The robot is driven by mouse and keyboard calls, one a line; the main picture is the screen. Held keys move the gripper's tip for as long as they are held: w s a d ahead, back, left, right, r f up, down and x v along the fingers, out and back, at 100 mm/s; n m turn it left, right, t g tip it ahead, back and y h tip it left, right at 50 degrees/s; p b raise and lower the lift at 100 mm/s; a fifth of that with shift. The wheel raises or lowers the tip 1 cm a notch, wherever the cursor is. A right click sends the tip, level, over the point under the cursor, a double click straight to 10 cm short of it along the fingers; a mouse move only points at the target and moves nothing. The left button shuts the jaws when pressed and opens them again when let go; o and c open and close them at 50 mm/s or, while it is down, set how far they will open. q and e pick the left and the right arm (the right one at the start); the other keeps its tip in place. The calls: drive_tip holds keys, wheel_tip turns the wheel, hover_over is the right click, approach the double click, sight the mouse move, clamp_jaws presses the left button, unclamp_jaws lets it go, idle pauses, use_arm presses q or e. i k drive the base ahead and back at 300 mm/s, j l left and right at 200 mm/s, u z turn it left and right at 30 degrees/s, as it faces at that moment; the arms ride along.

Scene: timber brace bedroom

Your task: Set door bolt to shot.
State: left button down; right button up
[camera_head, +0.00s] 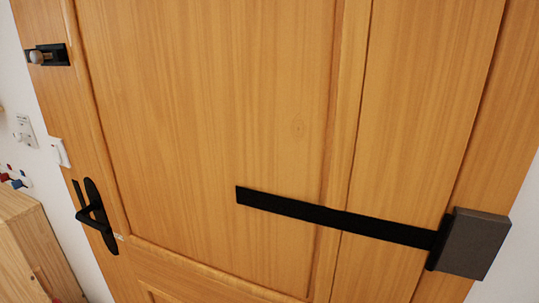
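The door bolt (56,54) is a small black fitting with a pale round knob (36,57), at the upper left edge of the wooden door (210,110). The knob sits toward the left end of the black plate. Too little detail shows to tell the bolt's exact position. Neither of my grippers is in view.
A black lever handle (95,213) is on the door's left side below the bolt. A long black bar (330,217) runs across the door to a dark box (472,243) at the right. A wooden cabinet (40,252) stands at lower left, near a wall switch (25,130).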

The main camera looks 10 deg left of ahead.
sight(37, 57)
drive_tip(key=u, duration=1.45)
